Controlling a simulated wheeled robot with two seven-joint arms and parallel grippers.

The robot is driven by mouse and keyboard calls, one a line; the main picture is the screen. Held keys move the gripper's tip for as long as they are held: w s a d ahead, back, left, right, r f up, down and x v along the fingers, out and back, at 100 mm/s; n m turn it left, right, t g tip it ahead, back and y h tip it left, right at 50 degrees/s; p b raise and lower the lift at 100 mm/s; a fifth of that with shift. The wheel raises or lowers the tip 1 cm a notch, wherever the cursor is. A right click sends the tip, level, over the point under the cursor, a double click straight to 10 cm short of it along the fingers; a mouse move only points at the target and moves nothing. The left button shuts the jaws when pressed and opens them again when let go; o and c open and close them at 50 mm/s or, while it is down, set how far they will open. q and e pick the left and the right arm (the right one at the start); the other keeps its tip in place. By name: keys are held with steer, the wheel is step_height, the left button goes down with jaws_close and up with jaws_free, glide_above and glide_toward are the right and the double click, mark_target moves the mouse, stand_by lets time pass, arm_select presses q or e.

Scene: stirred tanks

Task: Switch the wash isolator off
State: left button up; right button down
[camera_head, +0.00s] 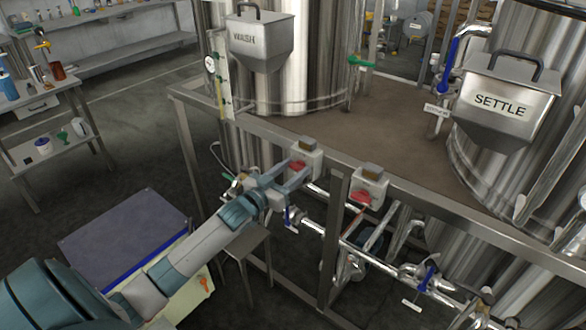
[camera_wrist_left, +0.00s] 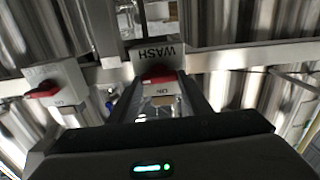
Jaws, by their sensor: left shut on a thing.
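The wash isolator (camera_head: 311,160) is a pale box with a red handle (camera_head: 297,165) on the frame rail, left of a second, similar isolator (camera_head: 370,185). In the left wrist view the box has a WASH label (camera_wrist_left: 158,53), seen upside down, with the red handle (camera_wrist_left: 157,74) below it and an ON mark nearby. My left gripper (camera_head: 287,174) reaches the front of this box and is shut on the red handle, a finger on each side. The fingers partly hide the handle, and its exact angle is hard to tell. My right gripper is not in view.
The second isolator's red handle (camera_wrist_left: 43,89) is close by in the left wrist view. Pipes with blue-handled valves (camera_head: 428,275) run below the rail. A blue-grey-topped cabinet (camera_head: 125,225) stands near my left arm.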

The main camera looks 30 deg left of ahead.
arm_select(q)
steer(key=shift+m, duration=0.3)
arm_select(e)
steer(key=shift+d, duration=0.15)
arm_select(q)
steer(key=o, duration=1)
steer(key=shift+o, duration=0.2)
steer(key=shift+s, duration=0.15)
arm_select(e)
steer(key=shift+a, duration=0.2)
arm_select(q)
steer(key=shift+s+f, duration=0.1)
steer(key=shift+s, duration=0.45)
steer(key=s+a+b, duration=0.1)
steer(key=s+b, duration=0.3)
steer(key=s, duration=1.2)
steer(key=shift+a, duration=0.2)
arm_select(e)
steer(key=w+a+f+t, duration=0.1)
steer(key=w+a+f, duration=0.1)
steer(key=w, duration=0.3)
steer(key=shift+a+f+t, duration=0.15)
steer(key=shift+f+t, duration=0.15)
